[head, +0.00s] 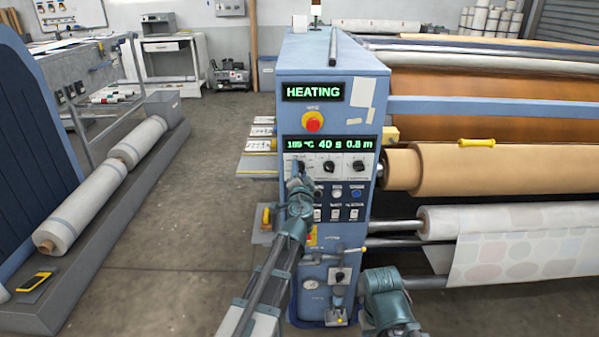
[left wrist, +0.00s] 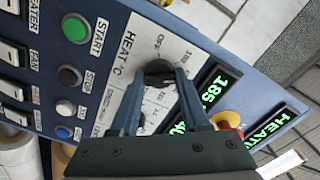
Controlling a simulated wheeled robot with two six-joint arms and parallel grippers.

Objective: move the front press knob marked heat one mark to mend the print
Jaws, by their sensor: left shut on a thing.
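The heat knob (left wrist: 158,72) is black, on a white dial plate marked "HEAT °C" with OFF and 180 legible in the left wrist view. My left gripper (left wrist: 158,92) is shut on it, one finger at each side. In the head view my left gripper (head: 297,170) covers this knob, leftmost of three on the blue press panel (head: 281,205). The display (head: 328,144) reads 185 °C, 40 s, 0.8 m, and a screen above reads HEATING (head: 313,92). The printed cloth (head: 520,240) shows pale, faint shapes. My right arm is low in front; its fingers do not show.
Two more knobs, time (head: 329,167) and another (head: 358,167), sit close to the right. A red stop button (head: 313,122) is above; a green START button (left wrist: 76,28) and others are below. Rollers fill the right side.

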